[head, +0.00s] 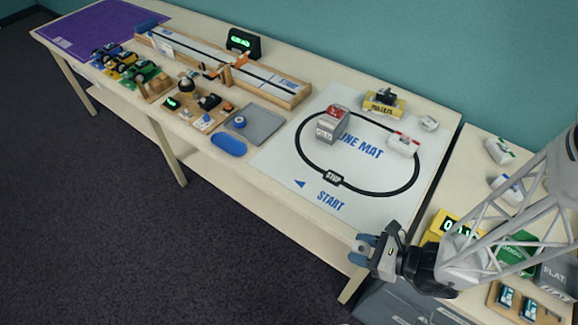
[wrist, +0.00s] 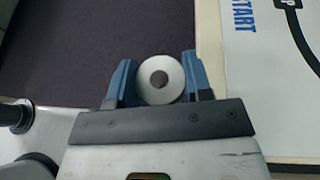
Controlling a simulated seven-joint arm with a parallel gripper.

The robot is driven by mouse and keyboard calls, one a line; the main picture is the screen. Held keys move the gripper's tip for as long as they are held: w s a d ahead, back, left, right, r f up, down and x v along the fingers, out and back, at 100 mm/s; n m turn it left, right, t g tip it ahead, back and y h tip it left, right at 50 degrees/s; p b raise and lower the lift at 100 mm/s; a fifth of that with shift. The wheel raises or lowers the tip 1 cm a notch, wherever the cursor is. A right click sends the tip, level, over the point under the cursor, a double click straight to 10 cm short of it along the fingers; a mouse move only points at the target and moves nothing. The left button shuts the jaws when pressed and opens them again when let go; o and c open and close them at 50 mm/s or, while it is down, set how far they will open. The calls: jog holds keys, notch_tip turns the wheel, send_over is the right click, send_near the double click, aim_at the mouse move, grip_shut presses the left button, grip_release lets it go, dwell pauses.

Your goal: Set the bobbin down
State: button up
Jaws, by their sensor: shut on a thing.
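My gripper (head: 360,251) is off the front edge of the long table, near the lower right of the head view. In the wrist view its two blue-grey fingers (wrist: 158,70) are shut on the bobbin (wrist: 176,80), a pale grey round piece with a dark centre hole. The bobbin is held clear, with dark floor behind it. In the head view I cannot make the bobbin out clearly between the fingers.
The line mat (head: 275,158) lies on the table with a grey and red box (head: 333,127) and a white car (head: 404,144). Left of it are a grey tray (head: 262,123) holding a blue round piece, and a blue oval dish (head: 229,145). A crowded second table stands at right.

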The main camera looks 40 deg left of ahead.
jog(key=shift+m+t, duration=0.7)
jog(key=shift+t, duration=0.1)
jog(key=w+a, duration=0.1)
jog(key=a, duration=0.5)
jog(key=w+a, duration=0.2)
jog(key=a, duration=0.5)
jog(key=w+a, duration=0.2)
jog(key=a, duration=0.4)
jog(key=shift+w+a+r, duration=0.2)
jog(key=shift+a, duration=0.85)
send_over(287, 165)
jog(key=shift+f, duration=0.7)
jog(key=shift+f, duration=1.75)
jog(key=shift+f, duration=0.1)
